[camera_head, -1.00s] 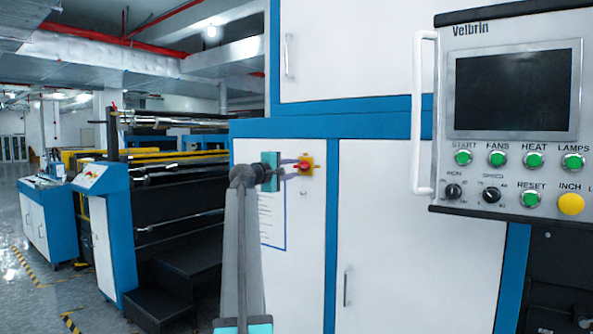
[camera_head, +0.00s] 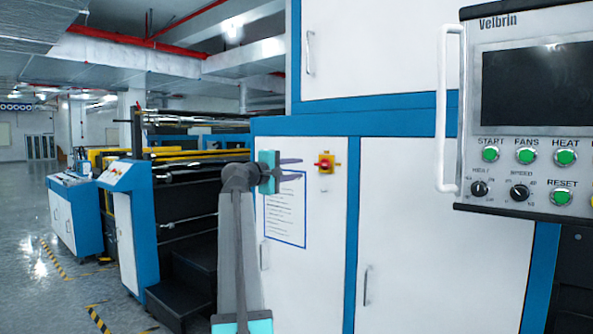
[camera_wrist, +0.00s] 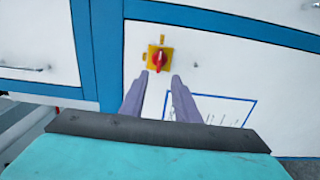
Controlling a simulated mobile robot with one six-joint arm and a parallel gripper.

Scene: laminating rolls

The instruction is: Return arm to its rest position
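My gripper (camera_head: 296,169) is raised in front of the white cabinet, left of and slightly below a red rotary switch on a yellow plate (camera_head: 327,162). Its two grey fingers point right and stand apart, with nothing between them. In the wrist view my gripper (camera_wrist: 158,84) also shows two separated fingers. The red switch (camera_wrist: 158,57) is just beyond the fingertips there, with a gap between them and it.
A white cabinet with blue trim (camera_head: 401,250) fills the middle and right. A control panel with a screen (camera_head: 530,110) and white handle (camera_head: 447,100) stands at right. A machine with rollers and black steps (camera_head: 187,275) is at left. Open floor (camera_head: 30,235) lies further left.

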